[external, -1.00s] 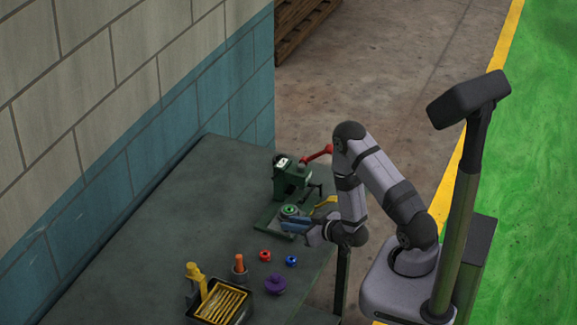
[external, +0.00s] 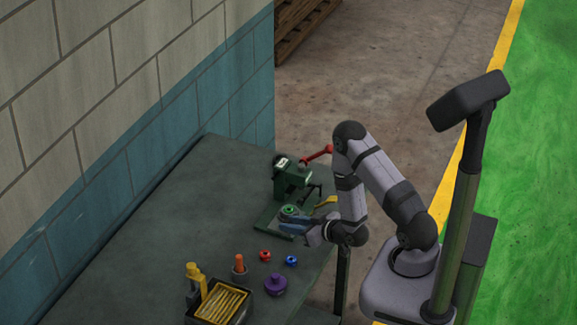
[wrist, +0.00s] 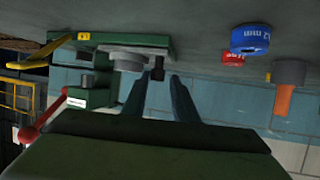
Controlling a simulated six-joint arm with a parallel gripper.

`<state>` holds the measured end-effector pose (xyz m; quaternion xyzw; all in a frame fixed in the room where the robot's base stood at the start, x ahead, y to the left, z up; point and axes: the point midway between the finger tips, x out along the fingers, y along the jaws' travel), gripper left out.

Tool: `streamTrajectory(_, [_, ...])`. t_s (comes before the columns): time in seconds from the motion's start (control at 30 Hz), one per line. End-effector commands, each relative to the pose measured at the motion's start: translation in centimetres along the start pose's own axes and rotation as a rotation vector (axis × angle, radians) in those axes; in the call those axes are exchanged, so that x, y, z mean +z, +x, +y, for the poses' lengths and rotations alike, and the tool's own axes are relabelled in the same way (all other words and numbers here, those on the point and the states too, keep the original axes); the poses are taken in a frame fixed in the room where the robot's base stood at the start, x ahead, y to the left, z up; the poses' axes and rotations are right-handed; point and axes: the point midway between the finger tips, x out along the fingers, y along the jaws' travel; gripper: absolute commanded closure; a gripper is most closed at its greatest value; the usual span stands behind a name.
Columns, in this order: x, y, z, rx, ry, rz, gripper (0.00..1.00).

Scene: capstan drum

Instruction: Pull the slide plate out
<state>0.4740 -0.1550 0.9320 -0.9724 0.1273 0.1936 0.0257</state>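The green press (external: 292,180) stands on the bench with its green base (external: 266,217) in front. It also shows upside down in the wrist view (wrist: 88,88). A round green-topped piece (external: 289,211) sits on the base; a grey round piece (wrist: 127,62) shows there from the wrist. A dark block, perhaps the slide plate's tab (wrist: 157,72), sticks out at the base. My gripper (external: 287,224) is low at the base's near side. In the wrist view its fingers (wrist: 158,82) are apart, with the dark block between or just beyond their tips. Contact cannot be told.
Red (external: 265,255), blue (external: 291,260) and purple (external: 276,284) knobs and an orange-topped post (external: 239,264) stand nearer. A dark tray (external: 245,309) holds yellow strips. The bench's left side is clear.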

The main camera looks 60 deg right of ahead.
Motion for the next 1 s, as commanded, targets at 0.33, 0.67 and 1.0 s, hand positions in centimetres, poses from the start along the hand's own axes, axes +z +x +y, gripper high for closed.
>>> streamTrajectory(0.33, [-2.7,-1.1,0.0,0.001,-0.001,0.005,0.74])
streamTrajectory(0.67, [-6.9,-2.9,0.0,-0.001,0.000,-0.001,0.74])
streamTrajectory(1.0, [-8.9,-3.7,-0.1,-0.002,0.000,-0.001,0.74])
